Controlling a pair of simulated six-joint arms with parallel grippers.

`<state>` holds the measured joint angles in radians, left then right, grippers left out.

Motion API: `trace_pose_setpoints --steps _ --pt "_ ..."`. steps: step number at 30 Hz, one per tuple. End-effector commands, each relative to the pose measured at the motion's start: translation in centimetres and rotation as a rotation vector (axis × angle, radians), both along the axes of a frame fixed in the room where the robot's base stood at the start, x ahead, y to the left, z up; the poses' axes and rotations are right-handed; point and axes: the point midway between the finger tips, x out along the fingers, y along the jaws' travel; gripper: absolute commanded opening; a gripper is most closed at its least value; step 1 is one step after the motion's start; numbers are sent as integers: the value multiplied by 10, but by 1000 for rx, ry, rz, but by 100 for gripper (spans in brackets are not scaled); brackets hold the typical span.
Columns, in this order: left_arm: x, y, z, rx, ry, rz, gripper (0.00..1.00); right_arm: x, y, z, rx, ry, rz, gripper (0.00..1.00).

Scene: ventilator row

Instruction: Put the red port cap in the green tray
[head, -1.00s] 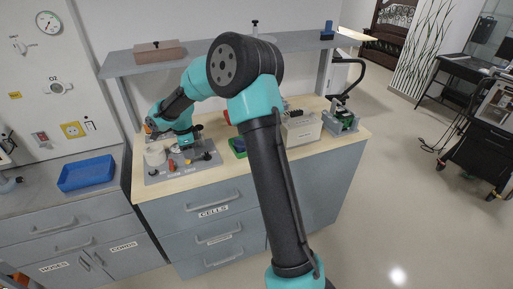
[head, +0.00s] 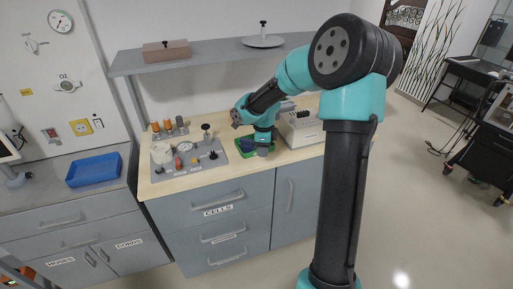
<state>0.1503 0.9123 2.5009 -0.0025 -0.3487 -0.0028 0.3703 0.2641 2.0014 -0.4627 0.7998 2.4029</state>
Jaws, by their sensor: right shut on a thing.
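The green tray (head: 242,154) is on the wooden counter, right of a grey panel (head: 222,160). A dark blue thing (head: 247,144) lies in the tray. My right gripper (head: 263,152) points down over the tray's right part and hides some of it. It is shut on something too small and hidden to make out. A small red piece (head: 179,164) is on the front of the grey panel; I cannot tell if it is the red port cap. My left gripper does not show.
A white box (head: 302,132) stands right of the tray. The panel carries a white cylinder (head: 161,153) and several knobs, with orange-topped pieces (head: 167,126) behind. A blue tray (head: 94,170) is on the left counter. A shelf (head: 205,61) runs above the counter.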

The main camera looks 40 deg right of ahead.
Motion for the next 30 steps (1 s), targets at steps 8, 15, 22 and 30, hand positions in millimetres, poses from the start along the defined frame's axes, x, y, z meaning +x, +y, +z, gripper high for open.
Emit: trace_pose_setpoints --steps 8,15,22,30 --pt "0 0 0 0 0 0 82 10 -11 -2 0 0 -1 9" --pt "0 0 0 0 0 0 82 40 -46 -6 0 0 -2 9" --pt "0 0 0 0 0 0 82 69 -78 -11 0 0 -2 9" --pt "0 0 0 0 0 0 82 97 -110 -14 -1 -1 -1 9"
